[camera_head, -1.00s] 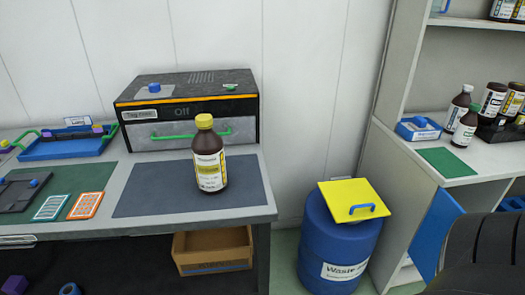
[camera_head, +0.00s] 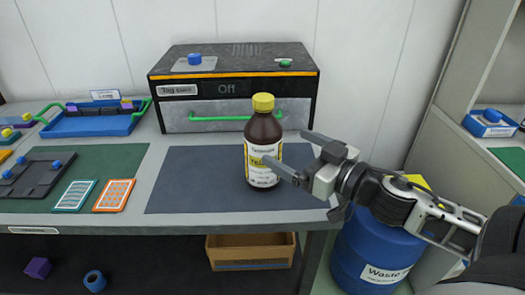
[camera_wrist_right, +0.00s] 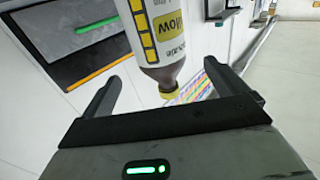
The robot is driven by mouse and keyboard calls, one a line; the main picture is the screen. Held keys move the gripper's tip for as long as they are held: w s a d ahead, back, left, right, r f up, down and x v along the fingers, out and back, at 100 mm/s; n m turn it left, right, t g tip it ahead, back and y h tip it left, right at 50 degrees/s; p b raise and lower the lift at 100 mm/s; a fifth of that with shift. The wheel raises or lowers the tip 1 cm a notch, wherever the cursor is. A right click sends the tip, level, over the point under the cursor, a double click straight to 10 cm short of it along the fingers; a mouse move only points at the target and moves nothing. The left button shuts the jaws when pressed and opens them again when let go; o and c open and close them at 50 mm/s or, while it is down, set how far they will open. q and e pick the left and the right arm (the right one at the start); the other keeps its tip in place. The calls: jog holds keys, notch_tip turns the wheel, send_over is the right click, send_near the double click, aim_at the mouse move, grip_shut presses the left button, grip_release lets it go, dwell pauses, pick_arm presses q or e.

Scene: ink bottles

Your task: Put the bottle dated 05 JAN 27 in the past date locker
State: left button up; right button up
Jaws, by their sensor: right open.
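A brown bottle (camera_head: 263,135) with a yellow cap and a white and yellow label stands upright on the dark mat (camera_head: 190,185). I cannot read a date on it. My right gripper (camera_head: 287,147) is open at the bottle's right side, one finger passing in front of its label and the other behind to the right. In the right wrist view the bottle (camera_wrist_right: 160,40) shows upside down, between and beyond the open fingers. My left gripper is not in view. I see nothing marked as a past date locker.
A black and grey machine (camera_head: 235,90) reading "Off", with a green handle, stands behind the bottle. A blue tray (camera_head: 90,125) and a green mat (camera_head: 120,160) are at left. A blue waste drum (camera_head: 350,260) is below my right arm; shelving (camera_head: 455,130) stands at right.

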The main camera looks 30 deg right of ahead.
aim_at(278, 141)
jog(key=shift+x, duration=1.5)
jog(key=x, duration=0.4)
jog(key=shift+w+r, duration=0.1)
jog(key=shift+w+a, duration=0.2)
jog(key=shift+w, duration=0.25)
jog(key=c, duration=1.3)
jog(key=shift+c, duration=1)
jog(key=shift+r+p, duration=0.1)
jog(key=shift+p, duration=0.3)
